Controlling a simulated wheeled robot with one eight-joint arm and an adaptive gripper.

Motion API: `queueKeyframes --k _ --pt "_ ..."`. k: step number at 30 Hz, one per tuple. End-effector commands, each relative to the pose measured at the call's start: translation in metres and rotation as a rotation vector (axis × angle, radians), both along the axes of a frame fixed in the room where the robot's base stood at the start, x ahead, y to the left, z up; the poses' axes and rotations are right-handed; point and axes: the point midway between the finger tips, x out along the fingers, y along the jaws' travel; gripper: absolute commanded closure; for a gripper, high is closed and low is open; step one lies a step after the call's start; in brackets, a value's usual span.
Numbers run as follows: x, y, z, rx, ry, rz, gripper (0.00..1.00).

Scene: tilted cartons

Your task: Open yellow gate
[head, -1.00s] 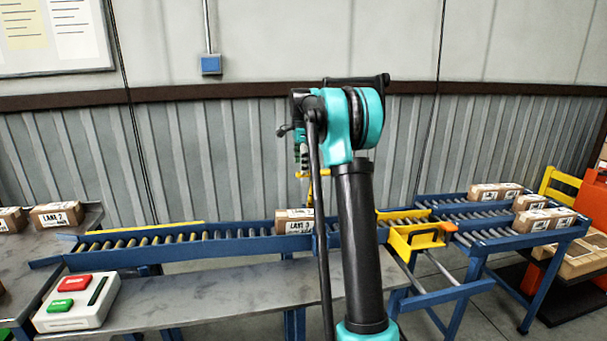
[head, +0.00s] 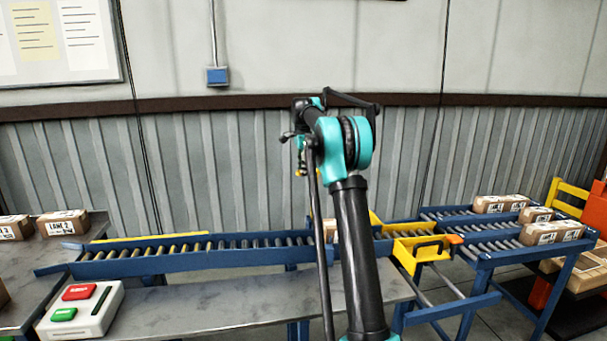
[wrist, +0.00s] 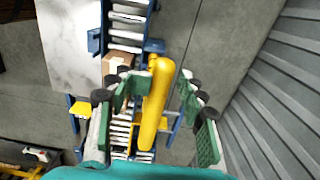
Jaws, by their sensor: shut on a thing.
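The yellow gate (wrist: 154,110) shows in the wrist view as a thick rounded bar between my fingers. My gripper (wrist: 160,86) is shut on it, with green-padded fingers on both sides. In the head view my gripper (head: 300,160) is small and partly hidden behind my arm, above the far side of the roller conveyor. A yellow piece (head: 376,222) shows at the conveyor's far edge, just right of my arm; I cannot tell whether it is part of the gate.
A carton (head: 329,228) sits on the blue roller conveyor (head: 200,262), mostly behind my arm. A yellow unit (head: 425,250) with an orange end stands at the conveyor's near side. Several cartons rest on the right lanes. A button box (head: 80,308) stands front left.

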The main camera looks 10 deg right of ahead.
Motion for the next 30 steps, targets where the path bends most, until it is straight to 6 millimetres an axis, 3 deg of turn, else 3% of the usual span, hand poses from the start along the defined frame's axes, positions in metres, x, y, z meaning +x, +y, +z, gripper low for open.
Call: queueKeyframes --k 1,11,12,14,30 --pt "0.0089 0.0002 -0.0051 0.000 -0.019 0.001 1.00" --pt "0.0093 0.0001 -0.0058 0.000 -0.019 0.000 1.00" --pt "0.0093 0.0001 -0.0058 0.000 -0.019 0.000 0.53" --pt "0.0093 0.0001 -0.0058 0.000 -0.020 0.000 0.59" --pt "0.0084 -0.0002 -0.0031 -0.001 -0.020 0.000 0.59"
